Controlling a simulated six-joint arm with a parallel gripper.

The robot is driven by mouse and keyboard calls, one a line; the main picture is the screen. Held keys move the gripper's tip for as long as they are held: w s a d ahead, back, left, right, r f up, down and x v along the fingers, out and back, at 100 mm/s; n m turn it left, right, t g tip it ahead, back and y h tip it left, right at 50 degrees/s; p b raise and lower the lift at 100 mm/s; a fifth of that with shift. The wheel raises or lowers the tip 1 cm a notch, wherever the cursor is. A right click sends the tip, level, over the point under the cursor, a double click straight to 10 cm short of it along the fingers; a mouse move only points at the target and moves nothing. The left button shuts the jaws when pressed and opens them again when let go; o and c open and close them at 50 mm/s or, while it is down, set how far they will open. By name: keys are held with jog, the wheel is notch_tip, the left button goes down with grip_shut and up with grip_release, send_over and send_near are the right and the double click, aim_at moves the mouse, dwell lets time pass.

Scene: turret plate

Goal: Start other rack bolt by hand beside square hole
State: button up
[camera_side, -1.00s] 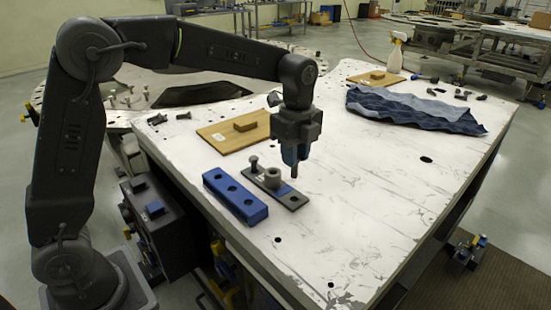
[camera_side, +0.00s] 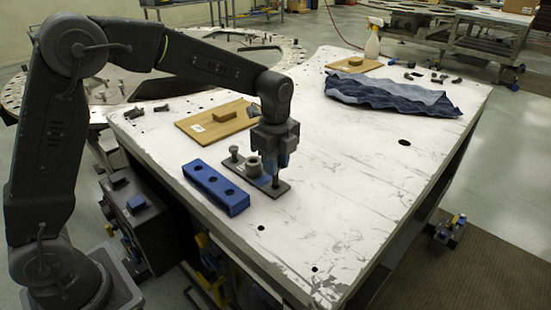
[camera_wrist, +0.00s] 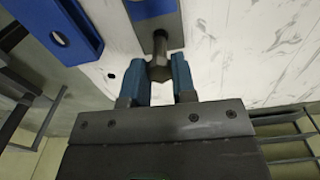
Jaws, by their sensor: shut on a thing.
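My gripper (camera_side: 275,168) is shut on a dark bolt (camera_side: 276,183), held upright over the near right end of a small dark plate (camera_side: 284,187). In the wrist view my gripper (camera_wrist: 160,80) has its blue fingers either side of the bolt's hex head (camera_wrist: 159,70); the shank points at the plate (camera_wrist: 170,22). The bolt's tip is at or just above the plate; I cannot tell if it has entered a hole. A grey round collar (camera_side: 253,166) and another upright bolt (camera_side: 234,153) stand on the plate's far part. No square hole can be made out.
A blue block with several holes (camera_side: 216,188) lies left of the plate; it also shows in the wrist view (camera_wrist: 82,15). A wooden board (camera_side: 195,127) lies behind. Blue cloth (camera_side: 390,97) and a spray bottle (camera_side: 373,42) are farther back. The table's right middle is clear.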

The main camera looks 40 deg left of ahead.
jog(key=n, duration=0.4)
jog(key=shift+n, duration=0.4)
jog(key=n, duration=1.7)
jog(key=shift+f, duration=0.9)
dwell(1.7)
jog(key=shift+f+m, duration=0.1)
jog(key=shift+m, duration=1.4)
